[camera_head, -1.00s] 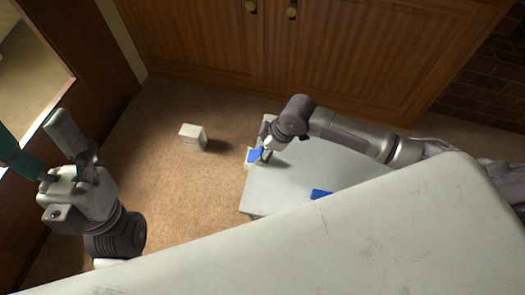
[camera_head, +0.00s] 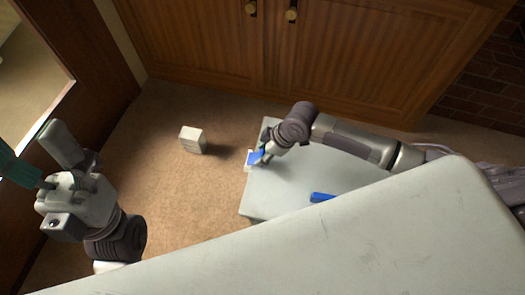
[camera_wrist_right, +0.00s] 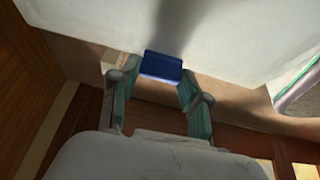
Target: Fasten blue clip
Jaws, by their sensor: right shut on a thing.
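A blue clip (camera_head: 255,158) sits at the left edge of a pale grey cooler-like box (camera_head: 290,180). A second blue clip (camera_head: 322,197) shows farther right on the box, partly cut off by the pale slab in front. My right gripper (camera_head: 261,154) is at the left clip, its fingers partly hidden by the wrist. In the right wrist view the clip (camera_wrist_right: 161,66) lies between the teal fingertips, and the gripper is shut on it. My left gripper (camera_head: 45,150) is at the far left, its fingers spread wide and empty, away from the box.
A small white box (camera_head: 193,139) stands on the brown carpet left of the grey box. A wooden cabinet (camera_head: 330,60) closes off the back. A large pale surface (camera_head: 330,250) fills the foreground.

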